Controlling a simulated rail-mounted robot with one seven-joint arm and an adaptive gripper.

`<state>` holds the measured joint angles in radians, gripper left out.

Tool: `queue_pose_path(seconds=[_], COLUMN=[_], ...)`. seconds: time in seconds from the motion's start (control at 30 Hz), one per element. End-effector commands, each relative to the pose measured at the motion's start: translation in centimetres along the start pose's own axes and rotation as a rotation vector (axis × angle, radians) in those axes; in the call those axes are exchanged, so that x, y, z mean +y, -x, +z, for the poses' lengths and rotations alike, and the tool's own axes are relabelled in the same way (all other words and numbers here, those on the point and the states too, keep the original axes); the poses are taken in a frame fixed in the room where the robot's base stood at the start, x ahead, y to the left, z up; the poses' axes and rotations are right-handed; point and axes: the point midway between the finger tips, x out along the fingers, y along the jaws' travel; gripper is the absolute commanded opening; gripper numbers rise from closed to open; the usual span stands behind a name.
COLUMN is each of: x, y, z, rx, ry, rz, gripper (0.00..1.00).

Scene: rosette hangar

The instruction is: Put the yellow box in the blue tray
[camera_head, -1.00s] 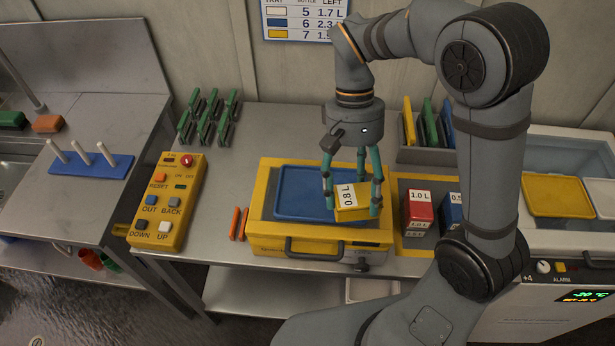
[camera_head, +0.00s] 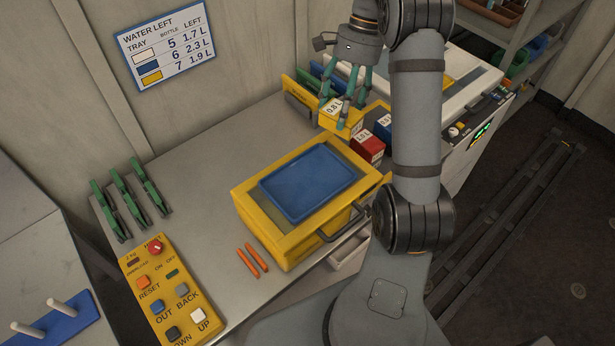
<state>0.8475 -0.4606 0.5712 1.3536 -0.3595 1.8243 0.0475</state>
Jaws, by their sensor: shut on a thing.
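The yellow box (camera_head: 333,123), with a white top marked 0.8 L, is held between the fingers of my gripper (camera_head: 343,108). The gripper points down and is shut on the box, its fingers hiding parts of the sides. The blue tray (camera_head: 308,182) lies flat and empty on top of a yellow-framed case (camera_head: 290,252).
A red box (camera_head: 367,149) and a blue box (camera_head: 384,121), partly hidden by my arm, stand right of the case. Upright coloured panels (camera_head: 301,98) stand behind. A yellow button panel (camera_head: 170,290), orange sticks (camera_head: 252,260) and green racks (camera_head: 130,203) are left. Bare bench lies between.

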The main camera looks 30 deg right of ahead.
Motion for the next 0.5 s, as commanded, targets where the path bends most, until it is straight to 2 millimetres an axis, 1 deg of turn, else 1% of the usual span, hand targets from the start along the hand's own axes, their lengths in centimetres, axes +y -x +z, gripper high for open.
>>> queue_pose_path(seconds=[0.03,0.1,0.2,0.23,0.37,0.5], x=[0.6,1.3,2.0,2.1,2.0,1.5], y=[0.9,1.6,2.0,2.0,0.4,-2.4], z=[-1.4,-2.8,-3.8,-3.9,-3.0,-0.7], rx=[-0.001,0.001,0.000,0.000,-0.001,-0.002], ry=[-0.062,-0.126,-0.180,-0.188,-0.198,-0.197], rz=[-0.025,-0.049,-0.070,-0.073,-0.075,-0.074], gripper=[0.33,0.33,0.32,0.32,0.32,0.32])
